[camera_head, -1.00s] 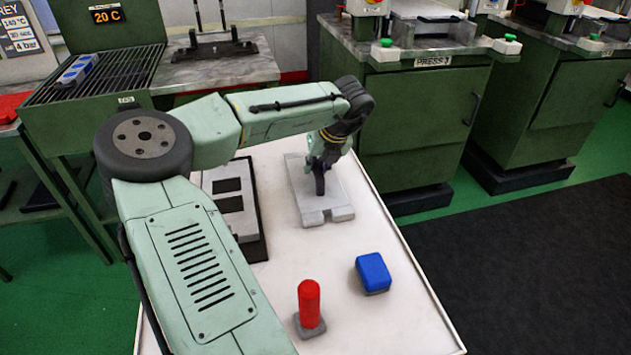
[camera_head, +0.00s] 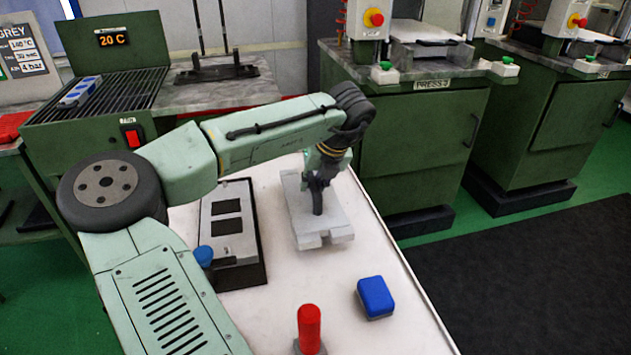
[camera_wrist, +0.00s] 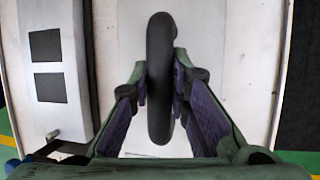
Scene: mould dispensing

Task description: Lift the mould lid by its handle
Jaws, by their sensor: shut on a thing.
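The mould lid (camera_head: 330,225) is a flat pale grey plate with notches in its near edge, at the middle of the white table top. Its black upright handle (camera_head: 317,203) stands near the plate's middle. My gripper (camera_head: 317,182) points down from above and is shut on the handle. In the wrist view, the dark handle (camera_wrist: 160,60) is between the two fingers (camera_wrist: 161,88), with the pale lid (camera_wrist: 205,40) behind it. The lid looks level; I cannot tell whether there is a gap under it.
Left of the lid, a grey mould block (camera_head: 228,240) with two dark rectangles sits on a black tray (camera_head: 250,278). A blue round thing (camera_head: 204,256) is beside it, partly hidden. A blue block (camera_head: 375,297) and a red cylinder (camera_head: 309,328) stand nearer. Green presses (camera_head: 420,140) stand behind.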

